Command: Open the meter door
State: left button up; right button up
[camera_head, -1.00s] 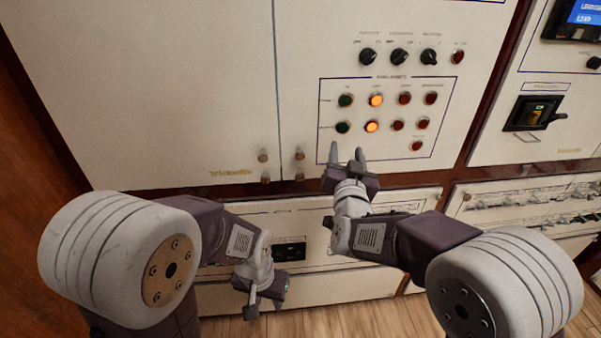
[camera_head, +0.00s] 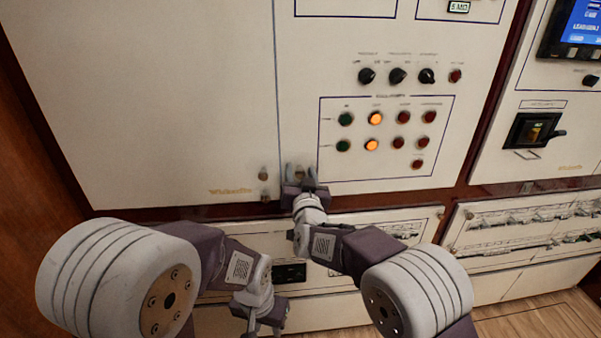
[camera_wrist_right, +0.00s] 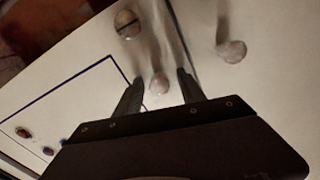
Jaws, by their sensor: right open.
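Two cream panels meet at a vertical seam; I cannot tell by any label which is the meter door. The right panel (camera_head: 330,40) carries switches and lamps; the left panel (camera_head: 140,90) is plain. My right gripper (camera_head: 301,170) is open at the right panel's lower left corner. In the right wrist view, a small round knob (camera_wrist_right: 159,83) lies between its open fingertips (camera_wrist_right: 158,82), with no clear grip on it. A slotted knob (camera_wrist_right: 128,23) is beyond it, and another knob (camera_wrist_right: 232,51) is across the seam. My left gripper (camera_head: 264,322) hangs low; its jaws are unclear.
Lit orange and dark red and green lamps (camera_head: 374,118) are right of my right gripper. A lower cabinet (camera_head: 390,222) lies beneath. A switch unit (camera_head: 533,131) is farther right.

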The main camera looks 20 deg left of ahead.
grip_shut()
dwell(1.4)
